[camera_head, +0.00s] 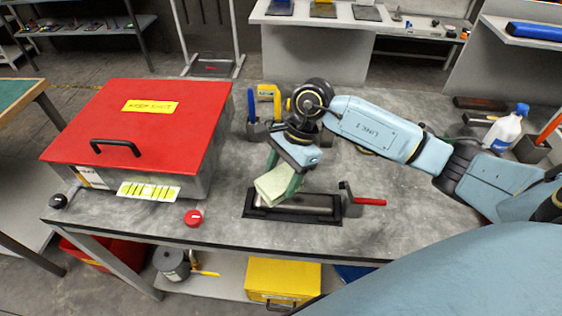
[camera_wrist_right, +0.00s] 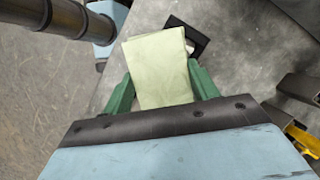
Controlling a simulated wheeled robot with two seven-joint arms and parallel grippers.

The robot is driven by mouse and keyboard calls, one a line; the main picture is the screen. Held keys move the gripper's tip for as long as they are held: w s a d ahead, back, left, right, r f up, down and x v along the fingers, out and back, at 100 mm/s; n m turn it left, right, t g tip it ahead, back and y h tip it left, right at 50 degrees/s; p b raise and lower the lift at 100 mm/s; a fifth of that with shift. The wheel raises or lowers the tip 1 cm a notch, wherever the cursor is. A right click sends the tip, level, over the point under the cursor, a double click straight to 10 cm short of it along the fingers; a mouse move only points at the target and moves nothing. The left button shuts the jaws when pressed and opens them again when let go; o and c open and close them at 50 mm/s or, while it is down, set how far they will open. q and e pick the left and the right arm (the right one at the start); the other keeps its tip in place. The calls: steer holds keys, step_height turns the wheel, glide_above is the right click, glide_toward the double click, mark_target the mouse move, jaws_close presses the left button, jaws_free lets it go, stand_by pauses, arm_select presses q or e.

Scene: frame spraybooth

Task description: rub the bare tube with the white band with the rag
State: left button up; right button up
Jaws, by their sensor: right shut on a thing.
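My right gripper (camera_head: 279,181) is shut on a pale green-yellow rag (camera_head: 272,187). It holds the rag over the left part of a bare metal tube (camera_head: 305,204), which lies in a black holder (camera_head: 265,214). I cannot tell whether the rag touches the tube. No white band shows; that part may be behind the rag. In the right wrist view the rag (camera_wrist_right: 160,68) sits between the green fingers and covers most of what is below it. My left gripper is not in view.
A clamp with a red handle (camera_head: 369,201) stands at the holder's right end. A red-lidded box (camera_head: 150,120) fills the table's left side. A red knob (camera_head: 193,218) is on the front edge. A white bottle (camera_head: 506,130) stands at the right. Bare grey table lies right of the clamp.

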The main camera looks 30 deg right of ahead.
steer(key=shift+r+p, duration=0.55)
steer(key=shift+r, duration=0.85)
